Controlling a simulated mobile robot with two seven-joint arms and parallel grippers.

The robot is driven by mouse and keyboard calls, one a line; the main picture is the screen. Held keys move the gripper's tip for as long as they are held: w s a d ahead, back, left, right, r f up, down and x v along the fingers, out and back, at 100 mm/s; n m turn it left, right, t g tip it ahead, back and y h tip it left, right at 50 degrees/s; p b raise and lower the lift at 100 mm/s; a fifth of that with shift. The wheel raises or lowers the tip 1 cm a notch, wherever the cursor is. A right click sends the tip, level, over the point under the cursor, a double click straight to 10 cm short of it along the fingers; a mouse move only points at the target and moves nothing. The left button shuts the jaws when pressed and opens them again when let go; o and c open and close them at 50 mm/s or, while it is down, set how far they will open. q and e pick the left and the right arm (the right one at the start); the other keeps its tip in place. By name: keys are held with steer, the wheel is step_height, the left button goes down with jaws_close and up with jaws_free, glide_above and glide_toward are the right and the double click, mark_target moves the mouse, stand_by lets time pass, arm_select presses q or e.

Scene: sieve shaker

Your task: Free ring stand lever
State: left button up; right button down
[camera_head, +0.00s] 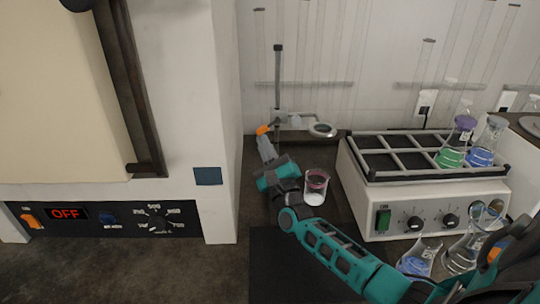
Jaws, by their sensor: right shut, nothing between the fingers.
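The ring stand (278,82) stands by the back wall, its dark rod upright. A ring (322,130) sits low, to the right of the rod. A pale clamp-like part (296,121) shows between rod and ring; I cannot make out the lever. My right gripper (263,130) is shut and empty, its orange tips just in front and left of the rod's lower end. Whether it touches the stand I cannot tell. My right arm reaches in from the lower right. My left gripper is out of view.
A beaker (316,188) stands close right of my right gripper. A shaker (420,208) with flasks on its rack is to the right. A furnace (190,218) reading OFF fills the left. Flasks (420,257) stand near my forearm. A black mat (275,270) lies in front.

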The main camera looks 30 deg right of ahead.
steer(key=shift+w, duration=0.15)
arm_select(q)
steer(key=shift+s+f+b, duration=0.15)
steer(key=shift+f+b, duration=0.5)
arm_select(e)
steer(key=shift+a+r+m+h, duration=0.1)
steer(key=shift+r+m+h, duration=0.05)
steer(key=shift+m+h, duration=0.55)
